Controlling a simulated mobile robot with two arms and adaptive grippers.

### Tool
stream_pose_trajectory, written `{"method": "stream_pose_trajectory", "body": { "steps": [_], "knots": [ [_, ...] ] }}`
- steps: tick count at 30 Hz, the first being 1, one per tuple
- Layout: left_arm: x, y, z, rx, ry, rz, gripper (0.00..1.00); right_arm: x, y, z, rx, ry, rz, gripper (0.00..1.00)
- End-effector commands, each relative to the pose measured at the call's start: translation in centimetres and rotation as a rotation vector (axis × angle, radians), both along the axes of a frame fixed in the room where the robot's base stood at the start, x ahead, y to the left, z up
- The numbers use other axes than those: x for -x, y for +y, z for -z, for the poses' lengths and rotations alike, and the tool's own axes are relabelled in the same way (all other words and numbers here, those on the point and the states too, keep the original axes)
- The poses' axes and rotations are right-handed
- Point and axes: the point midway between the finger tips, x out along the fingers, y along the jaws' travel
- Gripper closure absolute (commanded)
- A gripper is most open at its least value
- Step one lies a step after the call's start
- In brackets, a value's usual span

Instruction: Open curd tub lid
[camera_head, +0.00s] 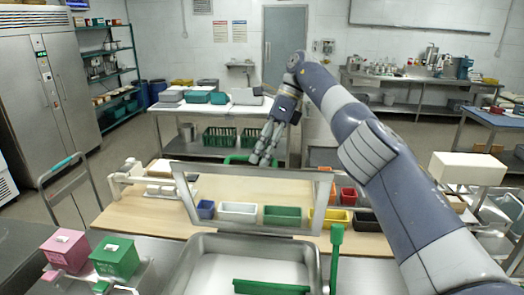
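A steel tub (197,268) stands at the bottom centre, its top uncovered, with a green bar (270,287) at its near edge. A framed lid with a see-through middle (182,200) stands raised and tilted at the tub's far side. A green handle (236,159) shows at the lid's top edge. My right gripper (264,160) points down at the top edge, next to the handle. Whether its fingers touch or grip the handle is unclear. My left gripper is out of view.
Behind the lid is a wooden worktop (140,213) with blue, white, green, yellow and red bins. A pink box (65,248) and a green box (115,258) stand at the left front. A green upright lever (336,250) stands right of the tub. My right arm crosses the right side.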

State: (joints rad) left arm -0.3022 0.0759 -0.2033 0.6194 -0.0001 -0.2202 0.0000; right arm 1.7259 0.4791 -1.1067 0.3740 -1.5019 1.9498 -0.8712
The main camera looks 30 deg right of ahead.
Motion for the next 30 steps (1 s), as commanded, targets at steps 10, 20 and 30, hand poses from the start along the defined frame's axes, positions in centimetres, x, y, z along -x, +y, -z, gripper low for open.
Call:
{"method": "stream_pose_trajectory", "body": {
  "steps": [10, 20, 30],
  "knots": [
    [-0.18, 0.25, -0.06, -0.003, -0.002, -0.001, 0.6, -0.12, 0.03, -0.27, -0.001, -0.007, 0.002, 0.69],
    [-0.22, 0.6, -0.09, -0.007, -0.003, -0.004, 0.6, -0.1, 0.1, -0.42, -0.003, -0.008, 0.0, 0.69],
    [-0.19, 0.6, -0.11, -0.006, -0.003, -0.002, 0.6, -0.08, 0.13, -0.45, -0.004, -0.008, -0.001, 0.69]
  ]
}}
